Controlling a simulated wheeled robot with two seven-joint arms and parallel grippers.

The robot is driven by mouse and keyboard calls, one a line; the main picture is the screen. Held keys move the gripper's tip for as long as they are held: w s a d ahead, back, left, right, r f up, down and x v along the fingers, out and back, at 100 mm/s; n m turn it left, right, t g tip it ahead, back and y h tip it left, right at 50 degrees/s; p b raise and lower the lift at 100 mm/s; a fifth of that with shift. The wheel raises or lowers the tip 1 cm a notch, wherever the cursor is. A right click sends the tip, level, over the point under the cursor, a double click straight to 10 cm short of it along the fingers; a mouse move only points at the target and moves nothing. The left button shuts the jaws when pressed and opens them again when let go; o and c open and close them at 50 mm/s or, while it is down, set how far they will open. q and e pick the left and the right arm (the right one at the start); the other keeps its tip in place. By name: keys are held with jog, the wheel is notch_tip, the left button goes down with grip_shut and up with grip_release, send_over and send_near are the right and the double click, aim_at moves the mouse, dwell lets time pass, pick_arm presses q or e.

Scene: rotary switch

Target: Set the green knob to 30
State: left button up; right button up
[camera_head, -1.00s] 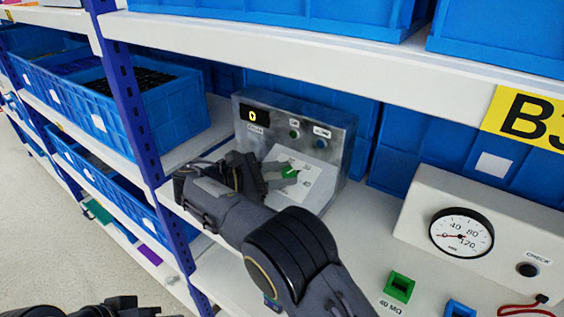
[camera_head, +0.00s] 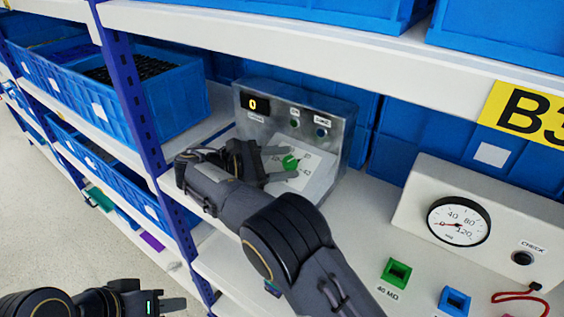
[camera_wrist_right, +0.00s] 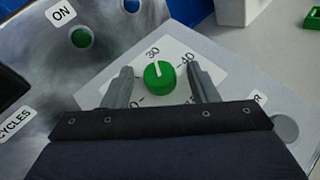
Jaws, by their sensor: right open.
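The green knob (camera_head: 290,162) sits on the sloped white dial plate of a grey metal control box (camera_head: 340,127). In the right wrist view the knob (camera_wrist_right: 159,79) has a white pointer mark directed up at the label 30 (camera_wrist_right: 152,53); 40 is to its right. My right gripper (camera_wrist_right: 160,70) is open, one finger on each side of the knob with gaps between. It also shows at the knob in the head view (camera_head: 292,162). The box's display (camera_head: 254,104) reads 0. My left gripper (camera_head: 166,303) is low at the left, away from the box; its jaw opening is unclear.
The box stands on a white shelf under an upper shelf board (camera_head: 300,40). A blue upright post (camera_head: 132,95) is to its left. A white gauge box (camera_head: 480,215), a green square block (camera_head: 396,272) and a blue one (camera_head: 454,300) are at the right.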

jog(key=v, duration=0.7)
jog(key=shift+s+a+r, duration=0.1)
jog(key=shift+s+a, duration=0.05)
jog(key=shift+a, duration=0.2)
